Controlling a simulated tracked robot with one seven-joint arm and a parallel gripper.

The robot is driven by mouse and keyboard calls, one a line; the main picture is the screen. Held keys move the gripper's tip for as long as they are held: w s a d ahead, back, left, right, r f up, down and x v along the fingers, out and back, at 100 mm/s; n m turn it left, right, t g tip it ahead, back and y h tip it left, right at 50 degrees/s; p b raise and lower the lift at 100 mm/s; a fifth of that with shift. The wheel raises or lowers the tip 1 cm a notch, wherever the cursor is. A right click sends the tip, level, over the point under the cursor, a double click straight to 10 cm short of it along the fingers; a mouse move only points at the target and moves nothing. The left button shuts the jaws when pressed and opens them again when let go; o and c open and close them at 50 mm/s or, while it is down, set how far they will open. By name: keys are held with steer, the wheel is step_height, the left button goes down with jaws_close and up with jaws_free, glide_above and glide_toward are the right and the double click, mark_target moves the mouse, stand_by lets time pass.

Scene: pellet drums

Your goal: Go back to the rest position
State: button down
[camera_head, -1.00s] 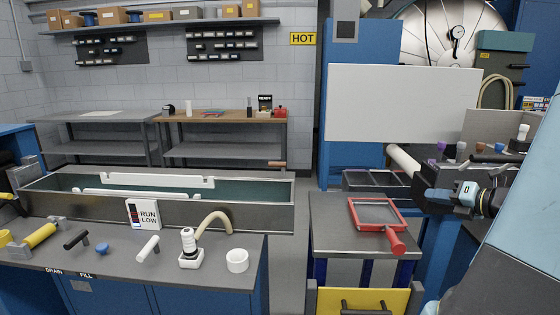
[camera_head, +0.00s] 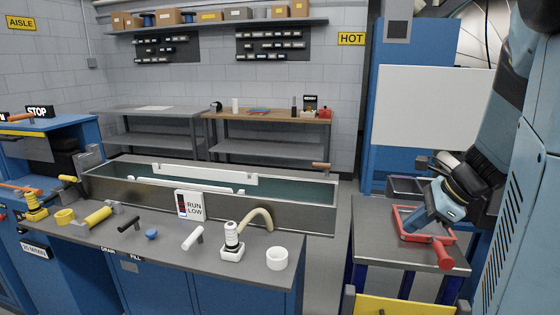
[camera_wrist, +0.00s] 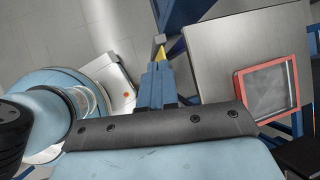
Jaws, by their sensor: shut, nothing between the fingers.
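My gripper (camera_head: 411,226) is at the right of the head view, pointing down and to the left. It appears in front of the red-framed screen (camera_head: 447,256) and hides part of it. In the wrist view my gripper's blue fingers (camera_wrist: 156,68) are together, with nothing held between them. There the red-framed screen (camera_wrist: 239,88) lies on the grey table top, to the right of and apart from the fingers.
The grey side table (camera_head: 377,216) stands below my arm, with a yellow panel (camera_head: 400,306) at its front. A long trough (camera_head: 130,193) lies behind the counter, which holds a white cup (camera_head: 277,258) and several fittings. Grey floor shows between counter and side table.

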steer(key=s+a+r+n+h, duration=0.2)
steer(key=s+a+r+n, duration=0.1)
steer(key=n, duration=0.7)
steer(key=s+a+r+n+t+h, duration=0.1)
steer(key=s+a+r+n+h, duration=0.2)
steer(key=n, duration=0.8)
steer(key=s+r, duration=0.2)
steer(key=s, duration=0.2)
steer(key=shift+s+r+n+t, duration=0.2)
steer(key=shift+s+n+t, duration=0.1)
steer(key=shift+s, duration=0.05)
steer(key=shift+a, duration=0.1)
